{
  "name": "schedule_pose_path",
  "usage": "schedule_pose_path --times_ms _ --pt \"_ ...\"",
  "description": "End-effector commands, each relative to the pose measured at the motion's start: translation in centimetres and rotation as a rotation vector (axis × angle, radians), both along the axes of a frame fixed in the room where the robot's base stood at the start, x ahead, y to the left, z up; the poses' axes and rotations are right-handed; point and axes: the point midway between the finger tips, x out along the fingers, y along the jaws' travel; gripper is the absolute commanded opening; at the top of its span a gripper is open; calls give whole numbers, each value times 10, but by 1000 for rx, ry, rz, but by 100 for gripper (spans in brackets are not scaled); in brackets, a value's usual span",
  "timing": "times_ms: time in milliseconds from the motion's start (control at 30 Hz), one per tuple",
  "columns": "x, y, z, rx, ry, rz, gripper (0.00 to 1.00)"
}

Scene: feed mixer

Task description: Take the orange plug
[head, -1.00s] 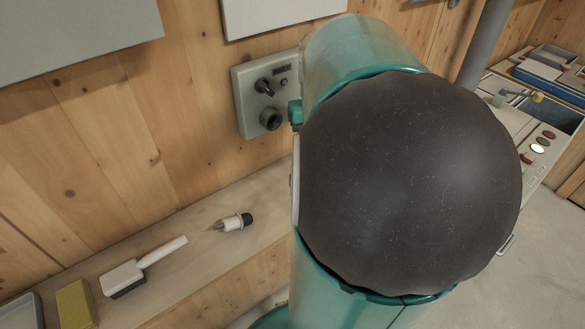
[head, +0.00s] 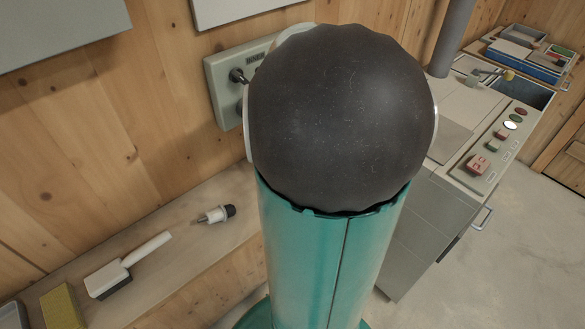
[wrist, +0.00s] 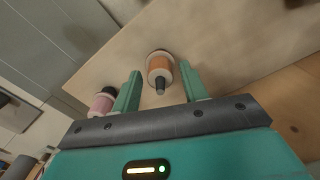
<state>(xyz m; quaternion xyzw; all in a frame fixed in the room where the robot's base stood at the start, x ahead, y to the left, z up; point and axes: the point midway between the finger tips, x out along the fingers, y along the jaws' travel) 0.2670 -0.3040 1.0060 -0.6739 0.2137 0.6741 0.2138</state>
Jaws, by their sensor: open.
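In the wrist view, the orange plug (wrist: 160,66) has an orange band, a pale rim and a dark tip that points towards my gripper. It is on or over a pale wooden surface. My gripper (wrist: 160,70) is open, with one green finger on either side of the plug in the picture. Gaps show between the plug and both fingers; I cannot tell how far in depth the plug is from them. In the head view my own arm covers the middle, and neither the orange plug nor my fingertips show.
A pink plug (wrist: 103,103) is just outside my left finger. In the head view, a shelf (head: 190,262) holds a white-and-black plug (head: 217,214), a brush (head: 108,279) and a yellow block (head: 61,307). A control box (head: 225,95) is on the wall; a button console (head: 490,155) stands at right.

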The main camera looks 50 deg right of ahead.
Motion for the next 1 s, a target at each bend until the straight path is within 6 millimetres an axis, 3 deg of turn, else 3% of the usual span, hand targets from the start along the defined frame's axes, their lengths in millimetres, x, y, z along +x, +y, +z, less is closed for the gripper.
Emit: schedule_pose_path --times_ms 67,267,467,1000 --pt "0 0 0 0 0 0 44" --pt "0 0 0 0 0 0 4" --pt "0 0 4 -1 -2 0 3" --pt "0 0 43 -2 -2 0 3"
